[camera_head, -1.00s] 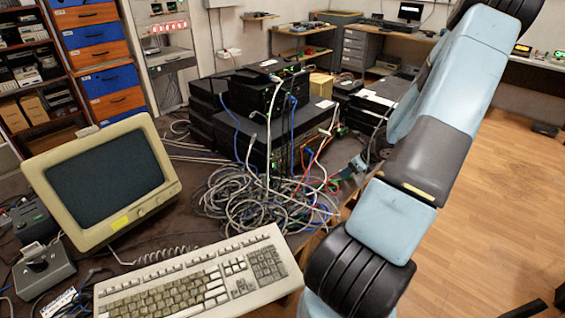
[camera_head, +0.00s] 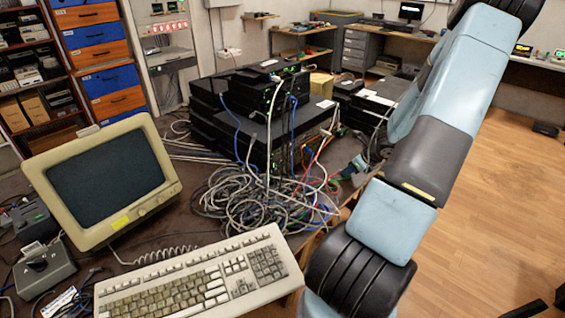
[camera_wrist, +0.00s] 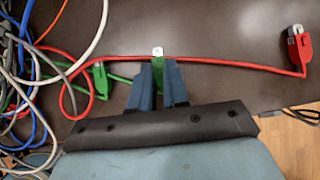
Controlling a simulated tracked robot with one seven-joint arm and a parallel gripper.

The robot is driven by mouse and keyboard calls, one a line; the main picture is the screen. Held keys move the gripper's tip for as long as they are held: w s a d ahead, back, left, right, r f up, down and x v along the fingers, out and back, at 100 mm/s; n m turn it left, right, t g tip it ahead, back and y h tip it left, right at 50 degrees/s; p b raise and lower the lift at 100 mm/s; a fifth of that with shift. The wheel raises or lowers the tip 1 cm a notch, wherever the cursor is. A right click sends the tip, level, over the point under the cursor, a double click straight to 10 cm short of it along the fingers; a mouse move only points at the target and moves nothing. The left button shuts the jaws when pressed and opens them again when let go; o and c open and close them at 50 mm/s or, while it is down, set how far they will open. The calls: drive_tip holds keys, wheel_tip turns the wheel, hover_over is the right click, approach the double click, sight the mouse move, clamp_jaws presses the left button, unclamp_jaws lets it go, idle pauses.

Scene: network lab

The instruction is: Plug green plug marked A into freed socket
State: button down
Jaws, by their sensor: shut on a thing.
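In the wrist view my gripper (camera_wrist: 158,64) is shut on a green plug (camera_wrist: 158,55), with its pale tip showing beyond the blue fingers. A letter on it cannot be read. A second green plug (camera_wrist: 100,80) lies to the left on the dark table, and a green cable runs from it toward my fingers. A red plug (camera_wrist: 298,45) lies at the far right on a red cable that passes just beyond my fingertips. The black network units (camera_head: 262,130) stand stacked on the table in the head view. Their individual sockets are too small to tell apart.
A tangle of grey, blue and red cables (camera_head: 255,200) lies before the stack and shows at the left of the wrist view. A monitor (camera_head: 105,180) and a keyboard (camera_head: 200,280) stand nearer.

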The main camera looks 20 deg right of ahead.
drive_tip(key=shift+s+r, duration=0.15)
drive_tip(key=shift+r, duration=2.3)
drive_tip(key=c, duration=1.7)
unclamp_jaws()
clamp_jaws()
